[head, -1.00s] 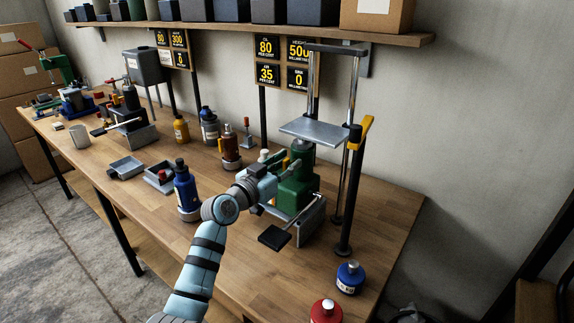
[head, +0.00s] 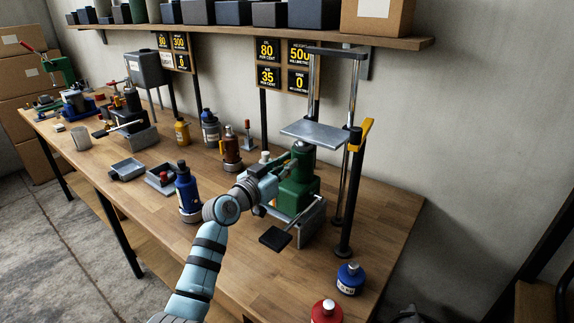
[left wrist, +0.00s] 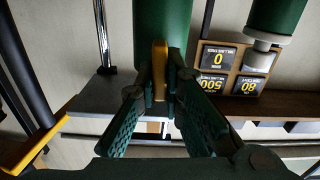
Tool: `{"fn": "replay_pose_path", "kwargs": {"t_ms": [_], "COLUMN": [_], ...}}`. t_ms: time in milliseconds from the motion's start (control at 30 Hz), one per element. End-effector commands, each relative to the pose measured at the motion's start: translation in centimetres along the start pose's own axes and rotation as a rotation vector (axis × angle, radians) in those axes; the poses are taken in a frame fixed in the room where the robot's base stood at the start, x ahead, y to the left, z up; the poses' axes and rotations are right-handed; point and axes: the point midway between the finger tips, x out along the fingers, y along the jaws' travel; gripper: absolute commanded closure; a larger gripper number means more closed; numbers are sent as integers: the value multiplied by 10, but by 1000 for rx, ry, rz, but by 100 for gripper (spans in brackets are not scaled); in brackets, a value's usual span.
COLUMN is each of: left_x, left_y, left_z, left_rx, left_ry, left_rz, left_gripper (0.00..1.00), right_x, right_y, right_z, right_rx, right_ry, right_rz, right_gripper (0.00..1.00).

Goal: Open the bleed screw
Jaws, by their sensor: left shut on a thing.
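The green pump (head: 296,188) stands in a grey base on the bench, beneath a lift with a flat metal platform (head: 315,132). My left gripper (head: 285,166) is at the pump's side, on its left. In the left wrist view, an upright yellow tab, which I take as the bleed screw's handle (left wrist: 160,68), stands in front of the green cylinder (left wrist: 162,28). The gripper's two fingers (left wrist: 161,88) are closed in on it from both sides. In the head view the fingers hide the tab. My right gripper is not in view.
A black pedal (head: 275,238) juts out in front of the pump. A blue bottle (head: 187,190) stands close left of my arm. A yellow lever (head: 363,134) sits on the lift post. Red (head: 326,311) and blue (head: 350,278) containers stand at the front right.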

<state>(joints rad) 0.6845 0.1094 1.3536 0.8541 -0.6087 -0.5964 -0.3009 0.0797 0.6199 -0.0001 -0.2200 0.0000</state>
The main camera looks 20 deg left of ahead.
Motion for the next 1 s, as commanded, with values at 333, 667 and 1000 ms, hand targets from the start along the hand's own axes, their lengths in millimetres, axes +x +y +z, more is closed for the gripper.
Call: {"fn": "replay_pose_path", "kwargs": {"t_ms": [333,667,1000], "left_x": [0,0,0], "left_y": [-3,-6,-9], "left_z": [0,1,3], "left_rx": [-247,-560,-858], "left_ry": [-2,-2,-1], "left_rz": [0,-1,-1], "left_gripper": [100,100,100], "right_x": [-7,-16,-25], "right_y": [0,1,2], "right_z": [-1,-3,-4], "right_rx": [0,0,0], "right_ry": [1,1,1], "right_rz": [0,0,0], "right_gripper": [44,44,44]}}
